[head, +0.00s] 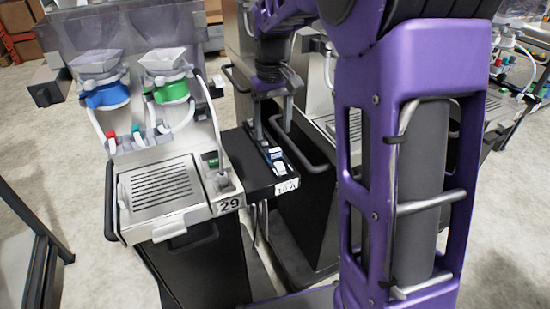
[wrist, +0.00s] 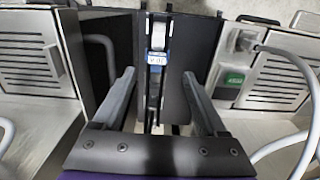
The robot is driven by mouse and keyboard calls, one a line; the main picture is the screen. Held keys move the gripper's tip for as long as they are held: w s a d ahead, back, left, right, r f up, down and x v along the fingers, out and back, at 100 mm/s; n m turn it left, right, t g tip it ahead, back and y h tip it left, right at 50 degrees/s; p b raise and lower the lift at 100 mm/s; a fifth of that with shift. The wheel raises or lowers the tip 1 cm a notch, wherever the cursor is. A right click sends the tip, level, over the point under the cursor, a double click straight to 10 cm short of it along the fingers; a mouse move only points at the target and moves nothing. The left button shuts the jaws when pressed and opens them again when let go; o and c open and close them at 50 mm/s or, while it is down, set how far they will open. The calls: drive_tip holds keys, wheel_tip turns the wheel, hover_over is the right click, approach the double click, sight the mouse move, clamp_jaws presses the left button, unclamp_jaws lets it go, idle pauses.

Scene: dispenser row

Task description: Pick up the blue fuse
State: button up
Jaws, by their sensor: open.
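The blue fuse (head: 275,156) is a small blue-and-white block on the narrow black shelf (head: 238,150) beside station 29. In the wrist view the fuse (wrist: 157,58) sits in a dark rail, near the top centre, with a white printed label facing up. My gripper (head: 273,133) is open and points down just above the fuse. In the wrist view its two fingers (wrist: 158,75) lie to either side of the rail, with clear gaps to it. Nothing is held. The exact height above the fuse is hard to judge.
The dispenser marked 29 (head: 165,190), with blue and green valves and a thin upright hose, stands left of the shelf. A black handle rail (head: 305,163) and another dispenser are close on the right. A green switch (wrist: 233,79) shows in the wrist view.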

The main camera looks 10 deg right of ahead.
sight(275, 150)
drive_tip(key=shift+d+f+b, duration=0.15)
drive_tip(key=shift+f+b, duration=0.15)
drive_tip(key=shift+f, duration=1.25)
drive_tip(key=shift+d+f+b, duration=0.15)
drive_tip(key=shift+f+b, duration=0.15)
drive_tip(key=shift+f, duration=1.2)
drive_tip(key=shift+c, duration=0.3)
clamp_jaws()
